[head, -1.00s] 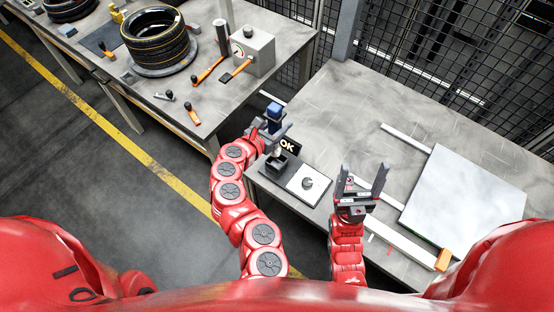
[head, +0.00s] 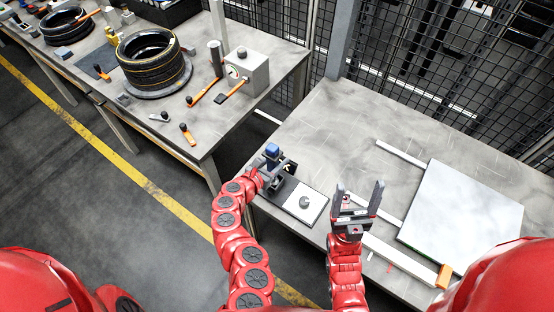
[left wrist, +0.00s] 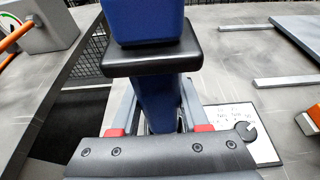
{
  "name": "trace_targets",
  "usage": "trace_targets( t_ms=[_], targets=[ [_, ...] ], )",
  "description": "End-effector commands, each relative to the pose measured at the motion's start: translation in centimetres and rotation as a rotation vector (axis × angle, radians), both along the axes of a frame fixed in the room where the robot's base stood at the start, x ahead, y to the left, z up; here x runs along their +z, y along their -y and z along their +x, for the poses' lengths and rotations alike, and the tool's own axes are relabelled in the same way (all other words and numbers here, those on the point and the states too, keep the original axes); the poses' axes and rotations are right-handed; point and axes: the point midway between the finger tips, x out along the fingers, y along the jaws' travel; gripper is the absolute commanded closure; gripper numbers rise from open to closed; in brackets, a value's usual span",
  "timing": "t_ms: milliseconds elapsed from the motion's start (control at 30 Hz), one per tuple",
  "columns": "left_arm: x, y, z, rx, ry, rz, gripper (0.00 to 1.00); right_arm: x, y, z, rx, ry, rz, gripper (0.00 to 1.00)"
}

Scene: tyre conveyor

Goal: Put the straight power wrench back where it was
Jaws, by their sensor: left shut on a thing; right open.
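The straight power wrench has a blue body (head: 272,150) and shows at the near-left corner of the right table. In the left wrist view its blue and black body (left wrist: 158,100) fills the middle, upright between the fingers. My left gripper (head: 272,172) is shut on it. A dark holder (head: 284,190) stands at that corner, mostly hidden behind my gripper; I cannot tell whether the wrench's lower end is inside it. My right gripper (head: 358,192) is open and empty, above the table's front edge.
A white plate (head: 313,210) with a round grey piece lies right of the holder. A large pale panel (head: 465,215) and light bars lie further right. The left table (head: 215,125) carries tyres, orange-handled tools and a grey box (head: 248,72). The right table's middle is clear.

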Motion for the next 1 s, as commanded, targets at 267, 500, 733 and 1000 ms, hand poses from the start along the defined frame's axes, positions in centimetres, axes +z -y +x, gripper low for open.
trace_targets(
  t_ms=[267,500,733,1000],
  targets=[
    [-0.3,0.0,0.0,0.000,0.001,-0.001,0.52,-0.3,0.0,0.0,0.000,0.000,0.000,0.23],
    [-0.2,0.0,0.0,-0.001,0.000,0.000,0.25,-0.2,0.0,0.0,0.000,0.000,0.000,0.23],
    [0.1,0.0,0.0,-0.001,0.000,0.000,0.25,0.0,0.0,0.0,0.000,0.000,0.000,0.23],
    [0.7,-1.2,-1.6,0.001,0.002,0.001,0.25,-0.5,0.0,0.0,0.000,0.000,0.000,0.23]
  ],
)
